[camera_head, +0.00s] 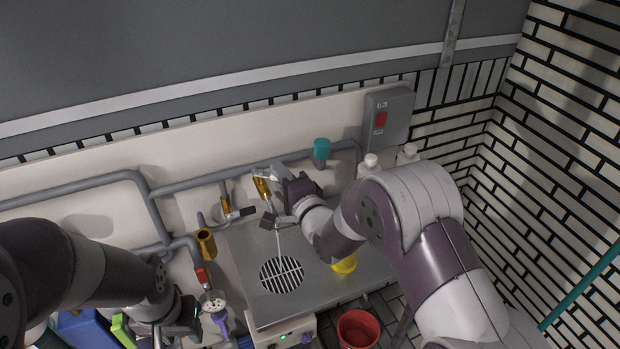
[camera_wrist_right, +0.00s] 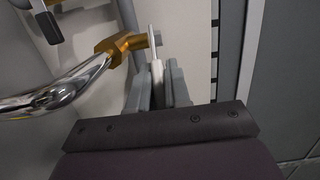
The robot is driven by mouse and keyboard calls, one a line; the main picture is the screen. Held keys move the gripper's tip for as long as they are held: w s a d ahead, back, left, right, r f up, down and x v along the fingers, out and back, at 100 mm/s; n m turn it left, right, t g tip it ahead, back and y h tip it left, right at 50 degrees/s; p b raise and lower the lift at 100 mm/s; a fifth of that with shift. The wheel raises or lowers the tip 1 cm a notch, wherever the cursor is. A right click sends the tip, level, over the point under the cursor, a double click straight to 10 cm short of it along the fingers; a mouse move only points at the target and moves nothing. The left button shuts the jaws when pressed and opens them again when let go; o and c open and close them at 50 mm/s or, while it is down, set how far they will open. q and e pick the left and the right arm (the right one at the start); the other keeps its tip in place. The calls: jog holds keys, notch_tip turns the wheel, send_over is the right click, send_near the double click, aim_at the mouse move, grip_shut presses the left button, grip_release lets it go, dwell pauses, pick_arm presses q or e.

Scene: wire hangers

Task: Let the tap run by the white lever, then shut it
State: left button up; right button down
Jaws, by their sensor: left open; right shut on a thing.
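The tap has a brass body (camera_head: 262,187) on the back wall; in the right wrist view its brass body (camera_wrist_right: 118,45) and curved chrome spout (camera_wrist_right: 55,92) show up close. The white lever (camera_wrist_right: 154,50) stands out from the brass body. My right gripper (camera_wrist_right: 156,88) is shut on the white lever, with a grey finger on each side. In the head view my right gripper (camera_head: 281,176) is beside the tap. A thin pale streak (camera_head: 279,244) runs from below the spout towards the round drain grid (camera_head: 282,275), like running water. My left gripper (camera_head: 188,322) is open, low at the left.
A second brass tap (camera_head: 226,206) and a brass fitting (camera_head: 206,243) are left of the grey counter (camera_head: 243,262). A yellow object (camera_head: 345,265) is on the counter. A red bucket (camera_head: 357,329) stands in front. A switch box (camera_head: 387,117) and grey pipes are on the wall.

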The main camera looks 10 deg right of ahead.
jog(key=c, duration=1.2)
grip_release()
jog(key=shift+o, duration=0.2)
jog(key=b+v, duration=0.1)
jog(key=v, duration=1.1)
jog(key=shift+s+d, duration=0.2)
jog(key=shift+s, duration=0.15)
jog(key=shift+c, duration=0.3)
